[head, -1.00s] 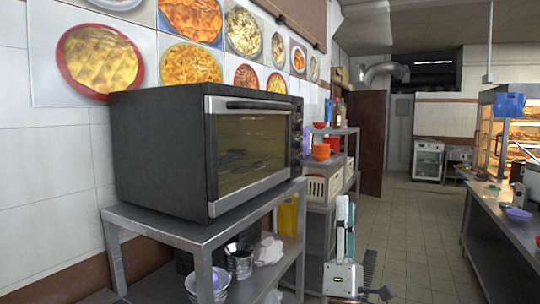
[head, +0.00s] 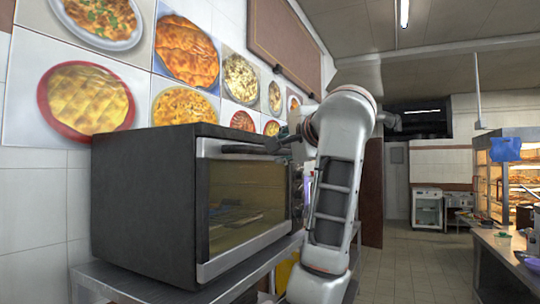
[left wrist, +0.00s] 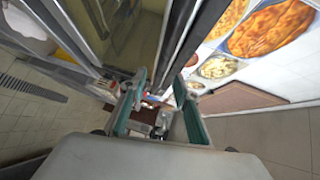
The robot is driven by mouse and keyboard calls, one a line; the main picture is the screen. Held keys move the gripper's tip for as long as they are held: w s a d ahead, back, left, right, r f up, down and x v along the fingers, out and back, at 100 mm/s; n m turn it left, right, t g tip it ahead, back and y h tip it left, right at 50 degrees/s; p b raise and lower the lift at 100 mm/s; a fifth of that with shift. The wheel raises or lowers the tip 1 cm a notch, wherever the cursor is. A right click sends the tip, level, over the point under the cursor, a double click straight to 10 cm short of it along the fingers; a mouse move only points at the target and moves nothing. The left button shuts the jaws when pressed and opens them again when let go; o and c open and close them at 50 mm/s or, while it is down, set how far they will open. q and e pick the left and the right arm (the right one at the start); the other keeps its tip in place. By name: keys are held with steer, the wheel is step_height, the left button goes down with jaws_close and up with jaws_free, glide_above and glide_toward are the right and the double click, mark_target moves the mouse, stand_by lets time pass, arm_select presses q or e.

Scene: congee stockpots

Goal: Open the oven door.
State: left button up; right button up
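The dark oven (head: 145,205) stands on a metal table against the tiled wall. Its glass door (head: 245,200) looks shut, with a dark handle bar (head: 240,149) along the top. My left arm is raised in front of the door's right side, and my left gripper (head: 283,142) is at the handle's right end. In the left wrist view, the left gripper (left wrist: 160,78) has its two greenish fingers apart, with the oven's door frame (left wrist: 186,45) just beyond the tips. I cannot tell whether the handle lies between them. My right gripper is not in view.
The metal table (head: 110,283) carries the oven. Food pictures (head: 185,50) cover the wall above. A lit food display case (head: 510,180) and a counter stand at the right. The tiled floor (head: 410,260) between is clear.

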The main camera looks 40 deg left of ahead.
arm_select(q)
steer(key=shift+h, duration=0.3)
steer(key=x, duration=0.8)
steer(key=shift+w+r, duration=0.35)
jaws_close()
